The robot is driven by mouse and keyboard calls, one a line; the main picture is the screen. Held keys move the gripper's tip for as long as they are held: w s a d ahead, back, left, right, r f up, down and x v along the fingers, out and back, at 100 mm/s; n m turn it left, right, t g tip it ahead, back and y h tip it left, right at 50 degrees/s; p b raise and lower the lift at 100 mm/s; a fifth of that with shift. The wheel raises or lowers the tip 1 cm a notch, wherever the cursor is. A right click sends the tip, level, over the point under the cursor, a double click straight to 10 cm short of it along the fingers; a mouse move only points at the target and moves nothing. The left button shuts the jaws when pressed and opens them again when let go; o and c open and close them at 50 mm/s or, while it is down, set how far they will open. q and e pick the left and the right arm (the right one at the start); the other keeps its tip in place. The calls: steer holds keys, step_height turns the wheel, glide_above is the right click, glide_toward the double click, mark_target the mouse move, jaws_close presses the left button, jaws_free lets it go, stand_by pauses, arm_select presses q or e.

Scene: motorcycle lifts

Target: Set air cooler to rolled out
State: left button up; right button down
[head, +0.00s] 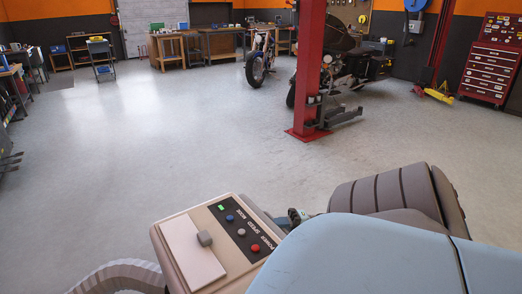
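The air cooler (240,214) appears to be the beige box close in front at the bottom of the head view. Its dark sloped panel has blue, white and red buttons, a small green light and the words POWER, SPEED and MODE. I cannot make out either gripper.
A large blue surface and a grey ribbed part fill the bottom right. The grey floor (150,160) ahead is clear. A red lift post (308,70) stands at middle right, with motorcycles behind it. A red tool chest (490,72) stands far right; workbenches line the back.

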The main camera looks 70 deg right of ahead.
arm_select(q)
steer(key=shift+d+r+b, duration=0.1)
steer(key=shift+r+b, duration=0.05)
steer(key=shift+b, duration=0.15)
arm_select(e)
steer(key=s+d, duration=0.1)
steer(key=d, duration=0.1)
steer(key=s+d, duration=0.1)
steer(key=shift+s+d, duration=0.15)
steer(key=shift+d, duration=0.25)
steer(key=c, duration=1.1)
jaws_free()
arm_select(q)
steer(key=shift+w+b, duration=0.1)
steer(key=shift+b, duration=0.6)
arm_select(e)
steer(key=v, duration=1.3)
steer(key=shift+s+d, duration=0.25)
steer(key=shift+d, duration=0.05)
